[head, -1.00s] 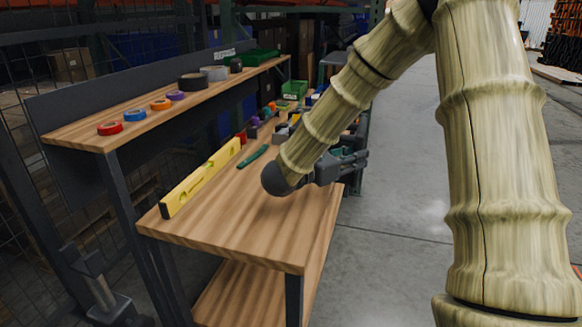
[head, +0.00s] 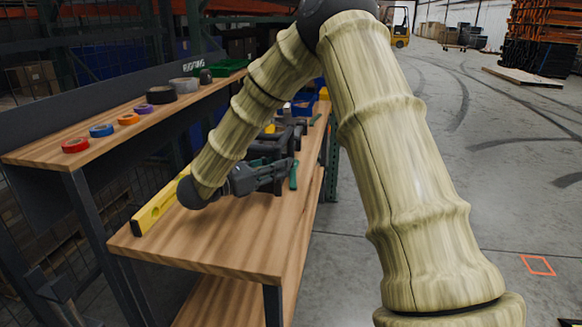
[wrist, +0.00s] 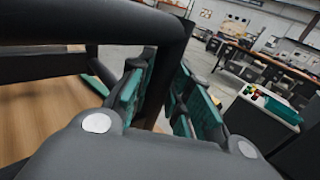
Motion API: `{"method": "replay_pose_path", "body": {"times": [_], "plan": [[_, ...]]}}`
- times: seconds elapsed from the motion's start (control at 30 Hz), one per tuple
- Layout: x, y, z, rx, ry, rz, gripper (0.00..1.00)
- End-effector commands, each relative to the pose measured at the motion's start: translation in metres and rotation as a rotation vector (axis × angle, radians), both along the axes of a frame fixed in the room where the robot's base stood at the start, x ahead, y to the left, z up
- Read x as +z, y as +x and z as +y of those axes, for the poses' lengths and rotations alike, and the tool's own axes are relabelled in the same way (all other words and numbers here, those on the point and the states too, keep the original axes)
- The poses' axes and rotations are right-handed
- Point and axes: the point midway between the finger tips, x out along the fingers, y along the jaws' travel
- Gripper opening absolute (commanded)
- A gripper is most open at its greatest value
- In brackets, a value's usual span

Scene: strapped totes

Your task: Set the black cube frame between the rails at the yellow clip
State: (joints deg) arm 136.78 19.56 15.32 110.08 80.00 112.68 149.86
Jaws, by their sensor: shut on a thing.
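The black cube frame (wrist: 90,25) fills the upper left of the wrist view as thick dark bars. One upright bar stands between the teal pads of my gripper (wrist: 155,92), which is shut on it. In the head view my gripper (head: 283,174) is above the workbench top. The dark bars of the frame (head: 264,147) show just behind it, partly hidden by my arm and gripper. I cannot make out the rails or surely identify the yellow clip; a small yellow patch shows behind the arm.
The wooden workbench (head: 225,245) is bare at its near end. A yellow level (head: 150,213) lies along its left side. A raised shelf (head: 45,152) holds several tape rolls. Blue bins (head: 302,107) stand farther back. Open floor lies right.

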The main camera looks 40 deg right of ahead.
Motion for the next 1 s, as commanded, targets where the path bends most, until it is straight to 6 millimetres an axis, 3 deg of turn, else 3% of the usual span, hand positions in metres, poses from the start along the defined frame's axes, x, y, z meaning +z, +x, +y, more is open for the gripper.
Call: {"method": "replay_pose_path", "body": {"times": [0.43,0.7,1.0], "plan": [[-0.001,0.017,0.019,0.002,-0.002,-0.004,0.0],[-0.033,0.016,0.018,0.001,-0.002,-0.003,0.0],[-0.035,0.016,0.018,0.001,-0.002,-0.004,0.0]]}}
